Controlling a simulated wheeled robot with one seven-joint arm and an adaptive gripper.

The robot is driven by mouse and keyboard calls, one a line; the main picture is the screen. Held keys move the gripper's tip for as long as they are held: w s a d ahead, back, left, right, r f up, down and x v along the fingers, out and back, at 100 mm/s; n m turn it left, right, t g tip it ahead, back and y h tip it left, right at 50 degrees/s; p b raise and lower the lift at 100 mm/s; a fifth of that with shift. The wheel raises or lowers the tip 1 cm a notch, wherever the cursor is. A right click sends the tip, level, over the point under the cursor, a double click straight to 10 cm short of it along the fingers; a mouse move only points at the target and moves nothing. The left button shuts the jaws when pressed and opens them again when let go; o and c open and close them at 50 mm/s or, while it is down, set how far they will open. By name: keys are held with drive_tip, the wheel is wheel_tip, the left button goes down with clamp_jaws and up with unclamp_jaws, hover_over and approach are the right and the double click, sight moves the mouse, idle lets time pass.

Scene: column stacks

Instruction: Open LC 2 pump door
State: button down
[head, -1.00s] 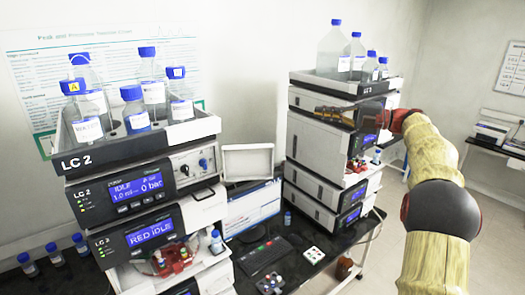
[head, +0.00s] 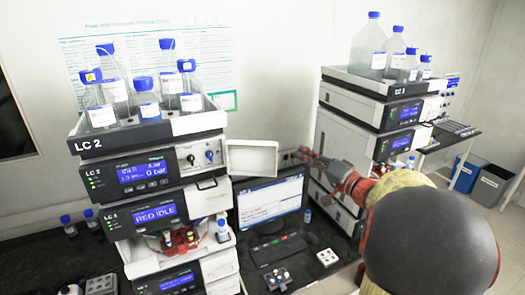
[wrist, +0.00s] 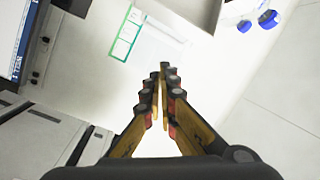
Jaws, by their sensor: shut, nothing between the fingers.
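The LC 2 stack (head: 150,130) stands at the left in the head view. Its pump module (head: 140,176) has a lit blue display reading idle and 0 bar. The right part of its front is uncovered, with knobs (head: 200,156) showing. A white framed panel, seemingly the pump door (head: 252,158), sticks out to the right at that height and looks swung open. My gripper (head: 303,154) is right of this panel, apart from it in the picture. In the wrist view my gripper (wrist: 163,72) is shut and empty, its fingertips together.
Bottles (head: 145,100) stand in the tray on top of LC 2. A monitor (head: 270,200) and keyboard (head: 277,247) are between the stacks. Another stack (head: 375,130) with bottles stands at the right, behind my arm. A wall chart (head: 220,60) hangs behind.

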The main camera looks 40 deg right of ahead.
drive_tip(key=w+a+f+m+h+p, duration=0.1)
drive_tip(key=w+m+p, duration=0.1)
drive_tip(key=w+m, duration=0.4)
drive_tip(key=shift+w+a+f+m+p, duration=0.35)
drive_tip(key=shift+w+a+m+p, duration=0.05)
drive_tip(key=shift+w, duration=0.6)
drive_tip(key=shift+s+a, duration=0.1)
